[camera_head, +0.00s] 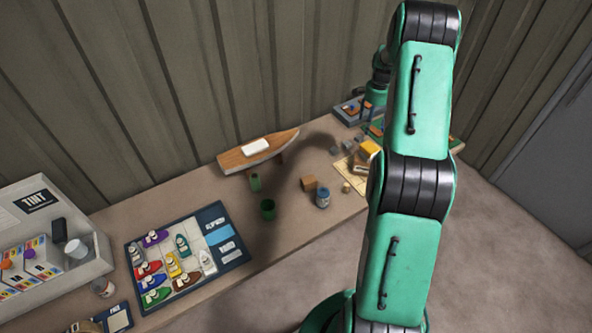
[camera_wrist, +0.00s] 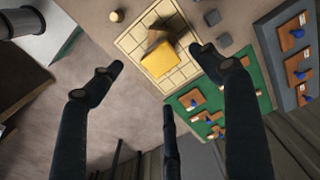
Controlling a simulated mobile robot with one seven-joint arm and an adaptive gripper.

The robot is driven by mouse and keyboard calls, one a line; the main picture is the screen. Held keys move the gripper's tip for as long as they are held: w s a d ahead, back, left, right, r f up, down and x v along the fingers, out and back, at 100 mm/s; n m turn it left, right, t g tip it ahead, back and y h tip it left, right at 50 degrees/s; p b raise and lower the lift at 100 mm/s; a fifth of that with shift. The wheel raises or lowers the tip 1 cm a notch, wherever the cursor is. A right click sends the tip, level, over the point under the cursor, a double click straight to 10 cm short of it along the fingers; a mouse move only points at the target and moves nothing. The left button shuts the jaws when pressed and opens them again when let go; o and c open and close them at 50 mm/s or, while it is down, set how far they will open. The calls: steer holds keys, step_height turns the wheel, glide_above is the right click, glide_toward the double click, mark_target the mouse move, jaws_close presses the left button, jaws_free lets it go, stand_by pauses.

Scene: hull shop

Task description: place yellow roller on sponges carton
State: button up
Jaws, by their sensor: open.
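A yellow block-like thing (camera_wrist: 158,60) lies on a pale gridded mat (camera_wrist: 130,42), with a darker brown piece (camera_wrist: 160,30) against its far side. The yellow thing also shows in the head view (camera_head: 369,147), beside my arm. I cannot tell whether it is the yellow roller or part of the sponges carton; no label is readable. My gripper (camera_wrist: 158,62) is open and empty, its dark fingers spread apart with the yellow thing between their tips in the picture. The gripper is hidden behind my arm in the head view.
A green board (camera_wrist: 205,112) and a grey board (camera_wrist: 296,60) with small parts lie beside the mat.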

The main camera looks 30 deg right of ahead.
steer(key=a+r+n+t, duration=0.2)
steer(key=a+r+n, duration=0.3)
steer(key=a+r, duration=1.9)
steer(key=s+a+r+n, duration=0.2)
steer(key=s+a+r, duration=0.15)
steer(key=a, duration=0.25)
steer(key=s+a+r+n+t, duration=0.1)
steer(key=s+a+r, duration=0.25)
steer(key=a, duration=0.25)
steer(key=s+a+r+n, duration=0.2)
steer(key=a+r, duration=0.2)
steer(key=a, duration=0.2)
steer(key=s+a+n+t, duration=0.1)
steer(key=s+a+n, duration=0.2)
steer(key=s+a, duration=0.6)
steer(key=s+a+n+t, duration=0.1)
steer(key=s+a+n, duration=0.3)
steer(key=s+a, duration=0.4)
steer(key=s, duration=0.6)
steer(key=shift+s+a+r, duration=0.3)
steer(key=shift+s+a, duration=0.05)
steer(key=shift+s, duration=0.05)
